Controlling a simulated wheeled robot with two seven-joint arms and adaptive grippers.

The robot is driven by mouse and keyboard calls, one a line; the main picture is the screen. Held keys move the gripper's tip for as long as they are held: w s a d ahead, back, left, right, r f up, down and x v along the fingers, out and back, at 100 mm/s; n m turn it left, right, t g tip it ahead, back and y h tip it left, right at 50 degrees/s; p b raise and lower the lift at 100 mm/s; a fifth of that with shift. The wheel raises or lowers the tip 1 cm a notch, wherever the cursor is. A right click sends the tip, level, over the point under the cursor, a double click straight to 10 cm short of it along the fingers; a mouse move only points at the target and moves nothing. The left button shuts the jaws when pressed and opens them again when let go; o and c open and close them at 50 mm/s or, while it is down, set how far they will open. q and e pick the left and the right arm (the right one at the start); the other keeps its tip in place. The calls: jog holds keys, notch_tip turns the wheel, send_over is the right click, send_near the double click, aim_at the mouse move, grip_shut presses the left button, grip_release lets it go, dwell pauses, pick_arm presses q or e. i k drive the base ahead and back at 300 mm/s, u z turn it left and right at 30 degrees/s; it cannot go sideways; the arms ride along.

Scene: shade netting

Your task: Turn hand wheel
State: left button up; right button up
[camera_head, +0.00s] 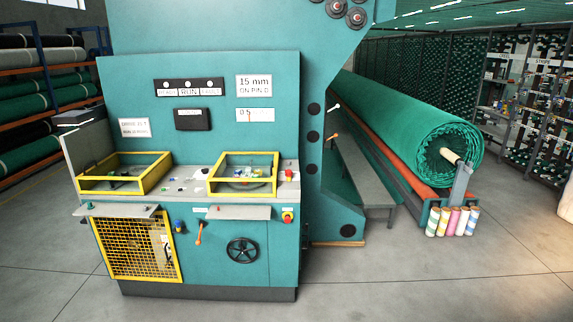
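The hand wheel (242,251) is a black spoked wheel on the lower front of the teal machine (210,130), right of centre on its lower panel. It is fully visible with nothing over it. A label at the upper right of the panel reads "15 mm ON PIN D" (254,86), and a smaller scale plate (255,115) with "0.5" sits below it. Neither of my grippers shows in the head view.
An orange lever (199,233) and a yellow mesh guard (137,248) are left of the wheel. A red-yellow switch (287,216) is above right. Two yellow-framed trays stand on the ledge. A big green roll (440,150) lies right. The floor in front is clear.

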aim_at(242, 249)
jog(key=z, duration=0.05)
jog(key=i, duration=2.75)
